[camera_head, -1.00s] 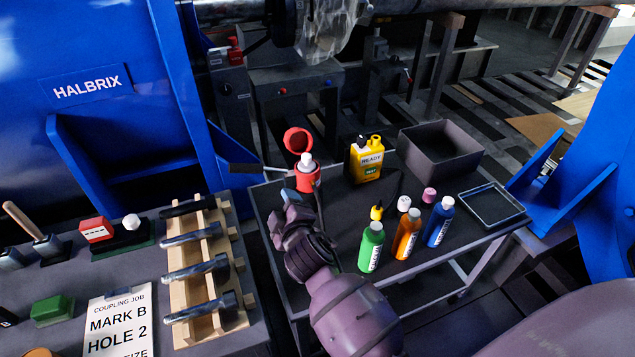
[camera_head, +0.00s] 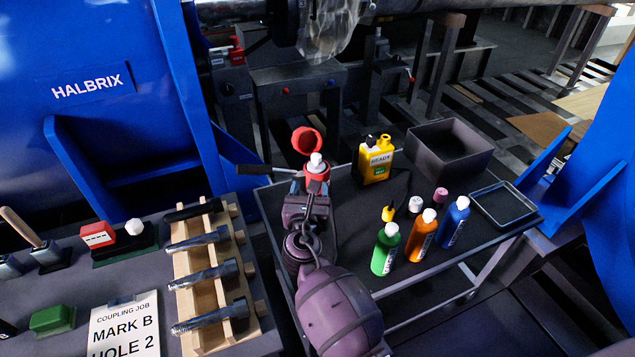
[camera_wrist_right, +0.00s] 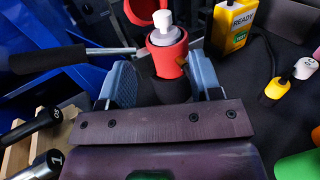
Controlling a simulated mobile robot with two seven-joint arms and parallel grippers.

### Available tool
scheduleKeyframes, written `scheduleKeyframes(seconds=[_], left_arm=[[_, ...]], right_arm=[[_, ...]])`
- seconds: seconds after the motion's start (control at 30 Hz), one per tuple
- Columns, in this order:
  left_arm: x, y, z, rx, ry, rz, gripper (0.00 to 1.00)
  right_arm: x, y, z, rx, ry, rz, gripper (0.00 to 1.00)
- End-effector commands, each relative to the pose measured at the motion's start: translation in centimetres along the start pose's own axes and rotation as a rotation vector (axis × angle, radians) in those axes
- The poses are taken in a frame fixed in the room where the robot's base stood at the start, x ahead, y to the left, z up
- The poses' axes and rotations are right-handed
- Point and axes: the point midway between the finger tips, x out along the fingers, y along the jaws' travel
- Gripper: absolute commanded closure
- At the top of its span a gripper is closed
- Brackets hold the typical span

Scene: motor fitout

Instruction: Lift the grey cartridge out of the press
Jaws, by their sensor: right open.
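The red press (camera_head: 318,181) stands at the left end of the black bench top, its round red lid (camera_head: 306,141) swung open. The grey cartridge (camera_head: 317,168) sits upright in it, its white tip showing above the red rim. In the right wrist view the cartridge (camera_wrist_right: 164,42) has a pale collar, and its lower part is hidden inside the press (camera_wrist_right: 168,60). My right gripper (camera_wrist_right: 162,66) is open, its blue-grey fingers on either side of the press at body height, below the cartridge's top. It also shows in the head view (camera_head: 311,187). My left gripper is not in view.
The press's black-handled lever (camera_head: 253,170) sticks out to the left. A black bin (camera_head: 447,153) and shallow tray (camera_head: 502,206) lie farther right. A wooden bolt rack (camera_head: 212,275) is left.

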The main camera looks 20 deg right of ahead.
Motion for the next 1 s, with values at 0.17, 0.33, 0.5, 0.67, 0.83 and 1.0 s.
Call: scheduleKeyframes(seconds=[0.17,0.33,0.5,0.67,0.83,1.0], left_arm=[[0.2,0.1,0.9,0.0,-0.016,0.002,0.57],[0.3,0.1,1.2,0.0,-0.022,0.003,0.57],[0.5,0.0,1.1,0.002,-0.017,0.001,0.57],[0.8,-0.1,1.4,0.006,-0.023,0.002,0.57],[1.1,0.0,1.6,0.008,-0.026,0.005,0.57],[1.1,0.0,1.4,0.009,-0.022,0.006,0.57]], right_arm=[[2.5,0.0,-0.2,0.0,0.001,-0.001,0.42],[4.4,0.0,-0.2,0.002,0.002,0.001,0.42],[5.3,-0.1,-0.1,0.003,0.001,0.0,0.42],[7.0,-0.3,-0.4,0.002,0.003,-0.001,0.42],[9.1,-0.4,-0.4,0.002,0.004,0.0,0.42],[10.2,-0.4,-0.2,0.003,0.002,0.001,0.42]])
